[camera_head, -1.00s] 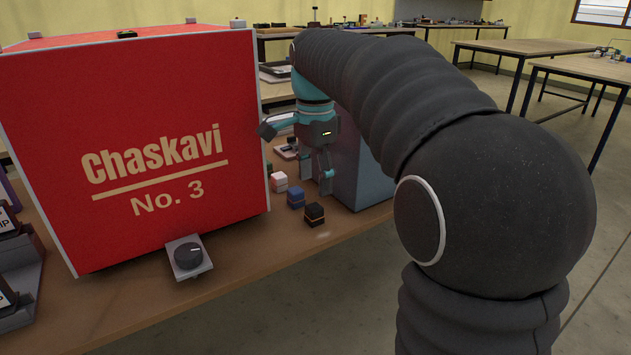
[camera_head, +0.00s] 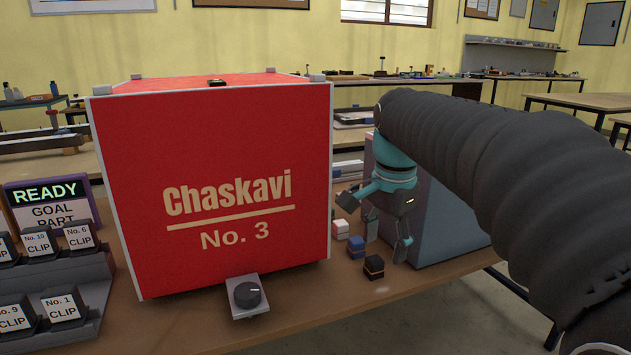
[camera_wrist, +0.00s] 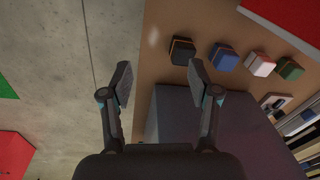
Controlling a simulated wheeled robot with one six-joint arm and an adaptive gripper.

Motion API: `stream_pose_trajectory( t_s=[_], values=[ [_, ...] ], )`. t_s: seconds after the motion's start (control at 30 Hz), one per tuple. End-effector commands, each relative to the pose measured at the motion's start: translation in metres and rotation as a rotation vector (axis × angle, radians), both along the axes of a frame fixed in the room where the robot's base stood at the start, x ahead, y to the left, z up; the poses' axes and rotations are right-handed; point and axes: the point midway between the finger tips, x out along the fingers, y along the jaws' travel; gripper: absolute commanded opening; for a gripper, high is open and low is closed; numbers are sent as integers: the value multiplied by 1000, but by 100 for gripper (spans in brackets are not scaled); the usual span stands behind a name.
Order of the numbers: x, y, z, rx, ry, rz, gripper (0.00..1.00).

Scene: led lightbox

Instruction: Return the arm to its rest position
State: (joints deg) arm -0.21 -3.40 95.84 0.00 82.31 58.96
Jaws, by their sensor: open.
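My gripper (camera_head: 388,233) hangs pointing down at the right of the red lightbox, above the table's right part and in front of a grey box. Its two fingers are apart with nothing between them. In the wrist view my gripper (camera_wrist: 160,85) is open and empty, with the table edge and the grey floor below it. My dark sleeved arm runs from the right side of the head view to the gripper.
The red lightbox (camera_head: 225,190) with a knob (camera_head: 247,295) stands on the table (camera_head: 330,310). Small blocks, black (camera_head: 374,267), blue (camera_head: 356,246) and white (camera_head: 340,229), stand near my gripper. A grey box (camera_head: 440,220) is beside it. A clip rack (camera_head: 85,285) and READY sign (camera_head: 50,195) are at left.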

Motion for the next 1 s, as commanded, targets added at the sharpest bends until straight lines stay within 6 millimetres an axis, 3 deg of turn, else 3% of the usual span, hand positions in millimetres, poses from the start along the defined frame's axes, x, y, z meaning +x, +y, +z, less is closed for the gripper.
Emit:
stream_pose_trajectory(
  t_s=[0.03,0.27,0.6,0.8,1.0],
  values=[
    [-16,0,-1,-7,-27,62,61],
    [-77,0,-24,-63,-151,373,61],
    [-157,0,-81,-210,-308,803,61],
    [-181,-1,-107,-279,-355,953,61],
    [-186,-2,-114,-298,-365,991,61]
  ],
)
